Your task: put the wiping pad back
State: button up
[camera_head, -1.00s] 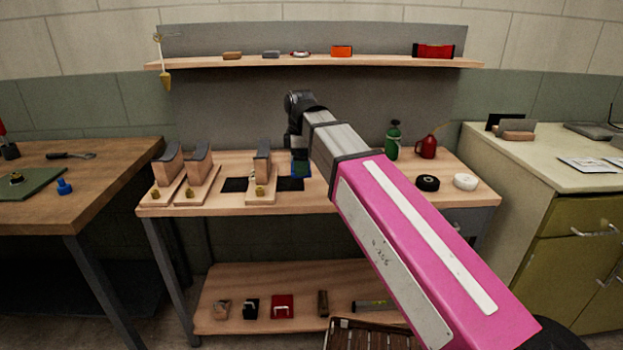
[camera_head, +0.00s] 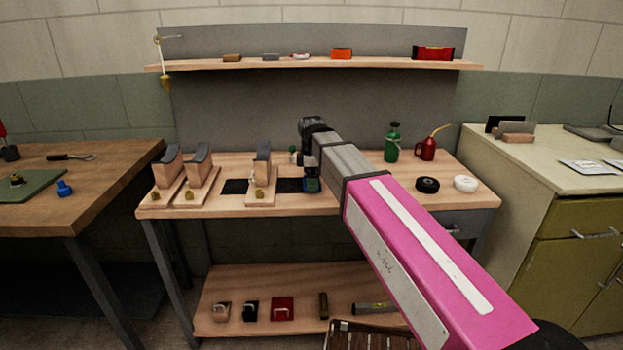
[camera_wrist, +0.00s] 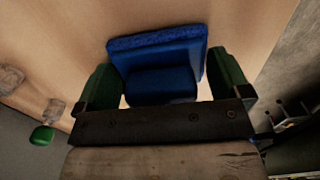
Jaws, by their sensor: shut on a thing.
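The wiping pad is blue, with a handle block on a wider textured slab. It fills the middle of the wrist view (camera_wrist: 158,70). My gripper (camera_wrist: 165,85) is shut on the pad's block, with a green fingertip at each side. In the head view my gripper (camera_head: 312,186) points down over the workbench, just right of a dark patch (camera_head: 289,185). The pad is small and mostly hidden there. Bare wood shows around the pad in the wrist view; I cannot tell whether it touches the bench top.
The workbench (camera_head: 350,200) carries several wooden stands with grey tops, the closest (camera_head: 262,180) just left of my gripper. A green bottle (camera_head: 392,142), a red oil can (camera_head: 426,149), a black roll (camera_head: 428,185) and a white roll (camera_head: 465,183) are to the right.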

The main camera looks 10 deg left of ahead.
jog(key=shift+f, duration=0.2)
jog(key=o, duration=0.5)
jog(key=shift+r, duration=0.1)
notch_tip(320, 180, up, 12)
jog(key=shift+r, duration=0.1)
dwell(0.3)
